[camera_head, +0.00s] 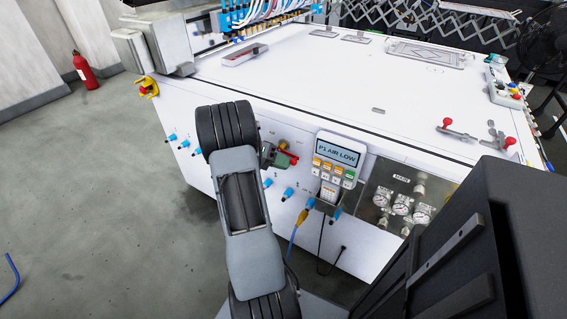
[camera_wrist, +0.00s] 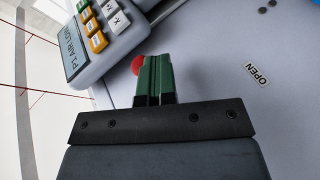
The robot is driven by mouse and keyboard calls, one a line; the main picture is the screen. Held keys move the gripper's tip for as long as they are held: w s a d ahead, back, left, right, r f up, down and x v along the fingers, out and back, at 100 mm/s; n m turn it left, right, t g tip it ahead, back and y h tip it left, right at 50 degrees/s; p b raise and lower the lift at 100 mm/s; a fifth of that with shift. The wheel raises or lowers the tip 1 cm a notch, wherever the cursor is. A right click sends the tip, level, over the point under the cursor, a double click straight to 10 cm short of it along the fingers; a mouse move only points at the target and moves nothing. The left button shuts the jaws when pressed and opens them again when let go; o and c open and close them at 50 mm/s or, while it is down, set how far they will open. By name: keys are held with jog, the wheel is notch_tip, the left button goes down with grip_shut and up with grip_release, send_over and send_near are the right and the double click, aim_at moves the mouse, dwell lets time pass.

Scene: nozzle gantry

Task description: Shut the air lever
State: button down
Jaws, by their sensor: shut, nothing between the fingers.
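The air lever shows only as its red knob (camera_head: 287,160) on the white front panel of the machine, beside the control pendant. In the wrist view the red knob (camera_wrist: 137,65) peeks out at the left of my fingers, which hide the rest of the lever. My gripper (camera_wrist: 155,62) has green fingers, shut together with nothing between them. In the head view my gripper (camera_head: 274,157) is at the panel, close to the knob, partly hidden by my arm. I cannot tell if they touch. An OPEN label (camera_wrist: 257,74) is on the panel at the right.
The pendant (camera_head: 337,160) reads "P1 AIR LOW" and sits close to the right of my gripper. Gauges (camera_head: 402,205) are further right. Several blue fittings and a yellow-ended cable (camera_head: 300,217) lie along the panel. Red-knobbed clamps (camera_head: 447,122) stand on the tabletop.

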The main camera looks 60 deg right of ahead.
dwell(0.3)
jog(key=w+a+b, duration=0.1)
jog(key=w+a, duration=0.1)
jog(key=w, duration=0.9)
jog(key=shift+w+a+f, duration=0.4)
jog(key=shift+f, duration=0.05)
dwell(0.3)
